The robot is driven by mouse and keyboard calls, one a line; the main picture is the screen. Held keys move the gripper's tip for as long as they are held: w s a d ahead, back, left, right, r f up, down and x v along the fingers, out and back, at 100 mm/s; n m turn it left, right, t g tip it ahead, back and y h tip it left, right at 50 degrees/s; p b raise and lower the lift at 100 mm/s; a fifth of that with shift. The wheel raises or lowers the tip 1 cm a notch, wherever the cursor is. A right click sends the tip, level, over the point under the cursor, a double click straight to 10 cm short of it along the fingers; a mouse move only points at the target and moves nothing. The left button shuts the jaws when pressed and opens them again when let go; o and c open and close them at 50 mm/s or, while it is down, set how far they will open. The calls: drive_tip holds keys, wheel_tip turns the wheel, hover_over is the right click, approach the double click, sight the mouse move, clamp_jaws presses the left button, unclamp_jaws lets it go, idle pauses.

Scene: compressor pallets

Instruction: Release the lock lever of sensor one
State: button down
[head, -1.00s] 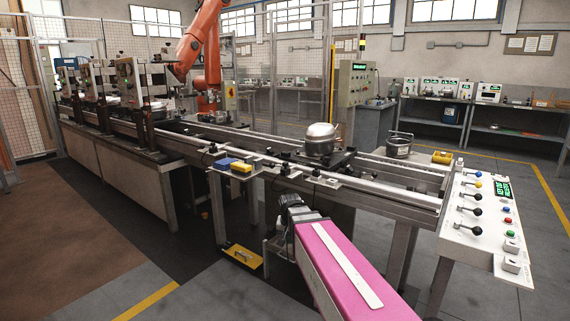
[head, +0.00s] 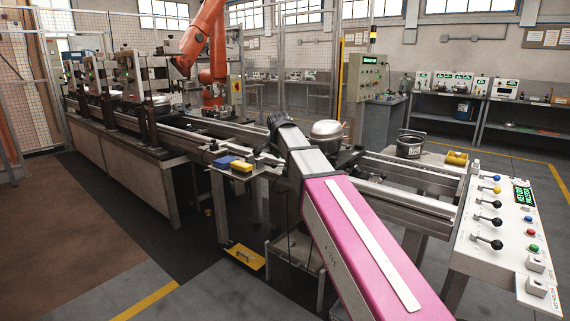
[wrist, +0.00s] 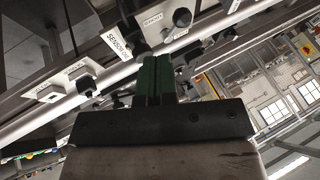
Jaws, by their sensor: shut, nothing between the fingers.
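My gripper (wrist: 156,62) shows in the wrist view with two green fingers together and nothing between them. Its tips are close to the pale rail (wrist: 115,74). A white sensor label (wrist: 116,43) lies just left of the tips; its number is too blurred to be sure of. A black round knob (wrist: 182,17) on a second labelled sensor mount is beyond the tips, up and right. Another black knob (wrist: 86,85) is left of the fingers, beside a further label. I cannot tell which lever belongs to sensor one. In the head view my arm hides the fingers.
The conveyor rail (head: 400,192) runs across the head view, with a silver compressor (head: 325,130) just beyond my arm. Blue (head: 224,161) and yellow (head: 241,166) blocks sit on a side shelf. A control panel (head: 500,215) with several levers stands at right.

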drive_tip(key=shift+w+r, duration=0.3)
drive_tip(key=shift+r, duration=0.35)
drive_tip(key=x, duration=1)
drive_tip(key=shift+a, duration=0.1)
